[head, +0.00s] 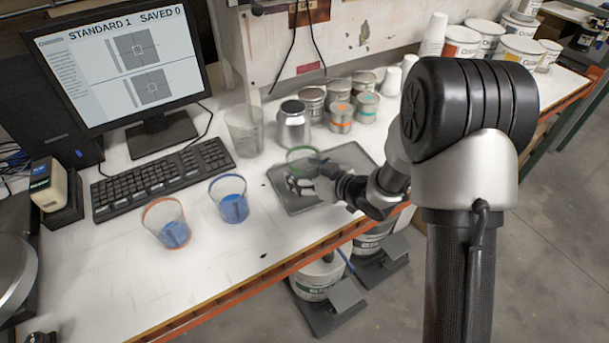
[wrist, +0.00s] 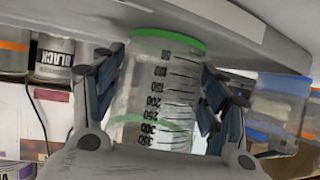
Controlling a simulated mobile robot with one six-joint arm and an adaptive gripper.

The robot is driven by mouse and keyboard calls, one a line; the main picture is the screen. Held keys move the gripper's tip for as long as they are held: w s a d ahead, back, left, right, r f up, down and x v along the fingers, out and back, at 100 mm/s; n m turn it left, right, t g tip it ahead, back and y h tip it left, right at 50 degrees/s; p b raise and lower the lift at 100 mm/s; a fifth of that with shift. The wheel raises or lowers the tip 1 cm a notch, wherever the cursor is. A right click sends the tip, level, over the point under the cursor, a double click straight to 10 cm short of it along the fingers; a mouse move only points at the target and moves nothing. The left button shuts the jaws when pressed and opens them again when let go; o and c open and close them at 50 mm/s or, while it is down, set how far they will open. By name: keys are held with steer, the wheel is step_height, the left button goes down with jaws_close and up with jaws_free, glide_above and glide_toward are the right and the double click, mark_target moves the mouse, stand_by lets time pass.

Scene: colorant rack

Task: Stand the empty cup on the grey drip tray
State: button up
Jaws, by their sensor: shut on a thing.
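A clear cup with a green rim (head: 303,153) is in my gripper (head: 318,180), over the grey drip tray (head: 348,154). In the wrist view the cup (wrist: 158,85) sits between the two fingers (wrist: 160,105), which press on its sides. It carries a printed volume scale and looks empty. The head view shows its rim upward; my gripper hides most of its body and part of the tray. I cannot tell whether its base touches the tray.
A blue-rimmed cup (head: 229,198) and an orange-rimmed cup (head: 166,223), both with blue contents, stand left of the tray. A clear beaker (head: 244,130), a metal can (head: 293,125) and several tins (head: 341,117) stand behind. The keyboard (head: 163,178) lies further left.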

steer(key=shift+f, duration=0.15)
steer(key=o, duration=1.1)
steer(key=shift+r, duration=0.2)
steer(key=shift+s+d+r, duration=0.2)
steer(key=p+v, duration=0.3)
steer(key=v, duration=0.8)
steer(key=shift+s+d, duration=0.15)
